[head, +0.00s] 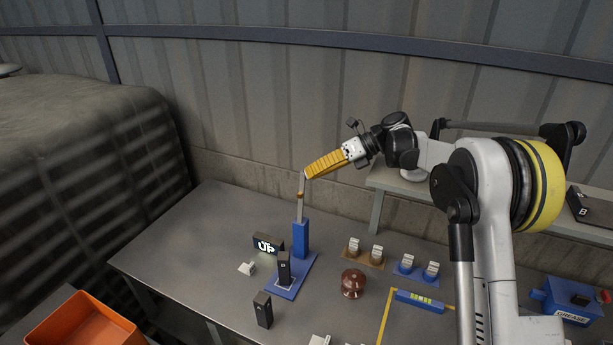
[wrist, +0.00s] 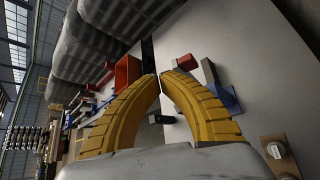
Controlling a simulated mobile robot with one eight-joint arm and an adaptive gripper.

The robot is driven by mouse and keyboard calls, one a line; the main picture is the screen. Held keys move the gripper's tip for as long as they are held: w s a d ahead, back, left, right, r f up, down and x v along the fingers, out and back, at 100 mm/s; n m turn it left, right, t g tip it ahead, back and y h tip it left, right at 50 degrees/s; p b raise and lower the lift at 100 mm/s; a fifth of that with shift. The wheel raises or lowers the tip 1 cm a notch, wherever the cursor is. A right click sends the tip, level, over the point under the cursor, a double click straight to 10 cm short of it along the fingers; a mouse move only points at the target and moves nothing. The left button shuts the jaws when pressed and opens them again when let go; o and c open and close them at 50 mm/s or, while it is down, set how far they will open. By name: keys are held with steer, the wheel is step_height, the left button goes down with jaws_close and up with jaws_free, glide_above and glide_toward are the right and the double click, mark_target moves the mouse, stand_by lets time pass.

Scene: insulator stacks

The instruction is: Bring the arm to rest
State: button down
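My arm reaches in from the right of the head view. My gripper (head: 307,175) has ribbed yellow fingers and hangs above the back of the grey table (head: 190,238), pointing left and slightly down. In the wrist view the fingertips (wrist: 160,75) meet or nearly meet, with nothing visible between them. In the head view the tips appear close to the top of a thin pale post (head: 300,208) standing in a blue block (head: 301,238); I cannot tell whether they touch.
An orange bin (head: 85,325) is front left. A shelf (head: 400,184) runs along the wall.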

steer(key=v, duration=1)
steer(key=s+r+n+t+h+b, duration=0.2)
steer(key=s+n+h, duration=0.2)
steer(key=s+n, duration=0.45)
steer(key=s+d+f+n+t+h+b, duration=0.1)
steer(key=s+d+f+n+t+h, duration=0.1)
steer(key=s, duration=0.7)
steer(key=s+d+f+n+t+h+b, duration=0.1)
steer(key=s+d+f+n+t+h, duration=0.1)
steer(key=s+d+f+n, duration=0.3)
steer(key=s+d+f+n+t+h+b, duration=0.1)
steer(key=s+d+f+n+h, duration=0.2)
steer(key=s+n, duration=0.7)
steer(key=s+f+h, duration=0.1)
steer(key=s+f, duration=0.1)
steer(key=s, duration=0.2)
steer(key=shift+s+d+t+b, duration=0.15)
steer(key=shift+d+t+b, duration=0.2)
steer(key=shift+t, duration=0.05)
steer(key=shift+f+n, duration=0.15)
steer(key=shift+n, duration=0.1)
